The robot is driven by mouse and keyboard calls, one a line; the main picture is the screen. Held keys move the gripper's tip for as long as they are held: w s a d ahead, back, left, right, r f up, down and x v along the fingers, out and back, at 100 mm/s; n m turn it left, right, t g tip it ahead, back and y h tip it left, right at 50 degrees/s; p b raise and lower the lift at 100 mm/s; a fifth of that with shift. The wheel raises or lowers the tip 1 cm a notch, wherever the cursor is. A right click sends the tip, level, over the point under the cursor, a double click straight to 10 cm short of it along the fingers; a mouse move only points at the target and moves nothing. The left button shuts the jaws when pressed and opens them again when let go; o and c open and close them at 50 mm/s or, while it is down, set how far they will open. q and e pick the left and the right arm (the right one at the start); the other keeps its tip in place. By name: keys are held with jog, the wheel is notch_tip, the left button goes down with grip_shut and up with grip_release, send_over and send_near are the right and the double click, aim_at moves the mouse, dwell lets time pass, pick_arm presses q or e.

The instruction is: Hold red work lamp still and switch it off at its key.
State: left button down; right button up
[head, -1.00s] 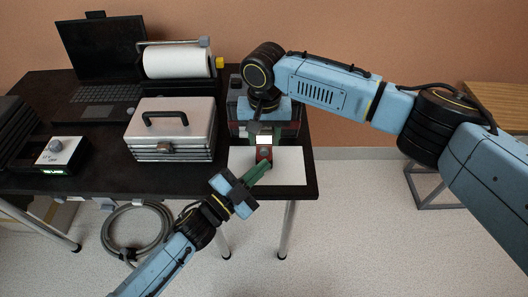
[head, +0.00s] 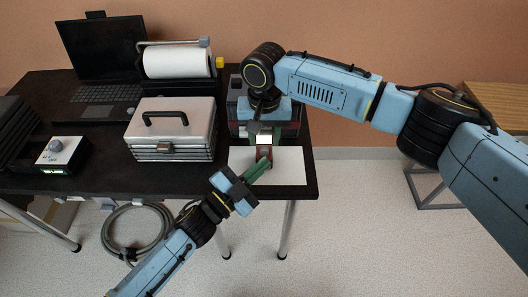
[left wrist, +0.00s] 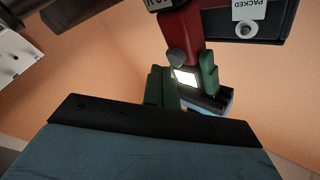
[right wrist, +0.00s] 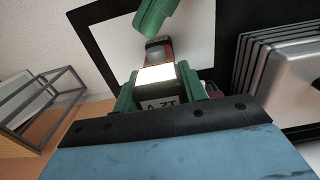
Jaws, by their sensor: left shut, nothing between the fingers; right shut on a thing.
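The red work lamp (head: 264,152) stands at the right end of the dark table. Its face glows white in the right wrist view (right wrist: 157,74) and in the left wrist view (left wrist: 186,77). My right gripper (right wrist: 158,92) is shut on the lamp from above and behind, with a green finger on each side.
A white board (head: 290,167) lies under the lamp. A silver case (head: 171,128), a paper roll (head: 178,62), a laptop (head: 103,60) and a small box with a knob (head: 60,153) stand to the left. A coiled hose (head: 137,232) hangs below the table's front edge.

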pick_arm(q)
jog(key=shift+w+a+r, duration=0.15)
jog(key=shift+w+r, duration=0.15)
jog(key=shift+w, duration=0.25)
dwell(0.9)
jog(key=shift+s+f, duration=0.1)
jog(key=shift+s, duration=0.15)
dwell(0.6)
jog(key=shift+s+f, duration=0.1)
jog(key=shift+s, duration=2.7)
jog(key=shift+f, duration=0.1)
jog(key=s, duration=0.4)
jog(key=shift+s, duration=0.1)
jog(key=shift+w+d, duration=0.2)
jog(key=shift+w, duration=4.25)
